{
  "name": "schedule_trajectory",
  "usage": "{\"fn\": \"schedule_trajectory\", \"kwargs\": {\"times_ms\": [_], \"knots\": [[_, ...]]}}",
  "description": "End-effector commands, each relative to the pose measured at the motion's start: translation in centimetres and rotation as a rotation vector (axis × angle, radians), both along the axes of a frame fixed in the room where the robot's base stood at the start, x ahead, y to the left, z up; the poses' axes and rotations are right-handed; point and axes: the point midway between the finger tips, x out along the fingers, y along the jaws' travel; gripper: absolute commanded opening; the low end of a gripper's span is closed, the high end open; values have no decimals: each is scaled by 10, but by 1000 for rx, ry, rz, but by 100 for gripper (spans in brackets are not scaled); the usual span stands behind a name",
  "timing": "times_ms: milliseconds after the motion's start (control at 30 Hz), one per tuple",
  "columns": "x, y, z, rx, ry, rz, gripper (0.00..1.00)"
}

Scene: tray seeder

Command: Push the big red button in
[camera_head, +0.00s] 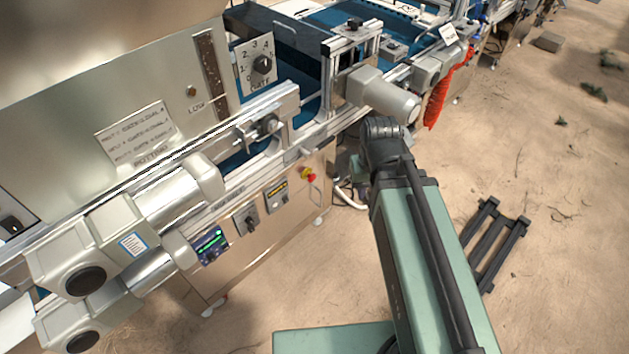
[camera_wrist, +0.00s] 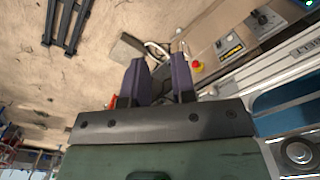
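The red button (camera_head: 311,178) has a yellow base and sits on the machine's lower front panel, near its right end, in the head view. In the wrist view the red button (camera_wrist: 198,67) is right of my gripper's fingers, apart from them. My gripper (camera_wrist: 158,62) shows two dark purple fingers with a clear gap between them; it is open and empty. In the head view my arm's dark wrist joint stands right of the button, and the fingers are mostly hidden behind it.
The panel also holds a black rotary knob (camera_head: 248,222), a yellow-labelled switch (camera_head: 277,194) and a lit screen (camera_head: 211,246). A grey motor (camera_head: 384,96) juts out above my wrist. Red cloth (camera_head: 446,92) hangs at the back. A dark frame (camera_head: 492,245) lies on the sandy floor.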

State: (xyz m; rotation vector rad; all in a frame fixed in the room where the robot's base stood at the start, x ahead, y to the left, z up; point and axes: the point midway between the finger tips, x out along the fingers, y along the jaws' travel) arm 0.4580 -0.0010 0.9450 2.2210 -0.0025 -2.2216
Motion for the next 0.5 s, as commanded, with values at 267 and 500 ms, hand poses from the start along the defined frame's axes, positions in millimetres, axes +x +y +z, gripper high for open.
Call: {"fn": "schedule_trajectory", "kwargs": {"times_ms": [267,500], "knots": [[17,-10,-117,12,-1,-28,0],[72,-8,-230,132,-71,-112,0]]}}
